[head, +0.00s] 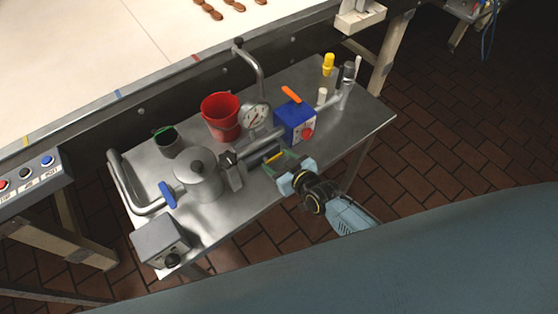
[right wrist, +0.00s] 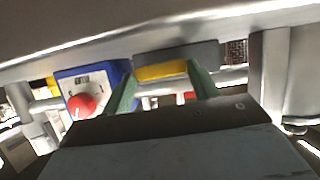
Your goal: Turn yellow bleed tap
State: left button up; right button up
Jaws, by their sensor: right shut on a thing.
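The yellow bleed tap (head: 273,157) is a short yellow bar on the metal pipework, near the front edge of the steel cart. My right gripper (head: 281,165) reaches it from the lower right, with its green fingertips at the bar. In the right wrist view, the yellow tap (right wrist: 162,71) lies crosswise between the two fingertips (right wrist: 163,84). The right gripper is shut on it. The fingers hide part of the tap's mount in the head view. My left gripper is not in view.
The steel cart (head: 235,203) holds a blue box (head: 294,121) with a red knob, a gauge (head: 256,115), a red bucket (head: 220,117), a lidded steel pot (head: 198,178), a blue handle (head: 167,195) and a grey box (head: 160,241). Tiled floor (head: 430,160) is clear at right.

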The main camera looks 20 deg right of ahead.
dwell(0.3)
jog(key=o, duration=1)
jog(key=shift+s, duration=0.1)
jog(key=p+v, duration=0.1)
jog(key=v, duration=1.2)
jog(key=shift+d+r+p, duration=0.1)
jog(key=shift+d+p, duration=0.1)
jog(key=shift+p, duration=0.2)
